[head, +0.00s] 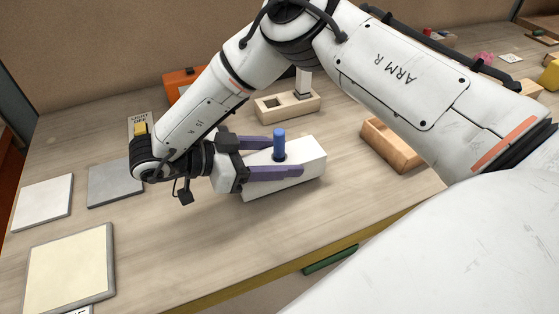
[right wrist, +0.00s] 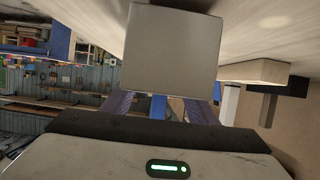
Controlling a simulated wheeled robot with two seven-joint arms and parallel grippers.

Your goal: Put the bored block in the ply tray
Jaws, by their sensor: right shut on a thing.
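My right gripper (head: 272,160) has its purple fingers shut on the long white block (head: 308,158), one finger along each side. In the right wrist view the block's plain end (right wrist: 170,50) sits between the fingers. I cannot tell for certain whether the block touches the table. My left gripper is not in view.
A white square (head: 43,203) and a grey square (head: 115,184) lie behind the cream one. A wooden block with square holes (head: 270,112) stands behind my gripper, a grey post in it. Bare table lies right of the cream square.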

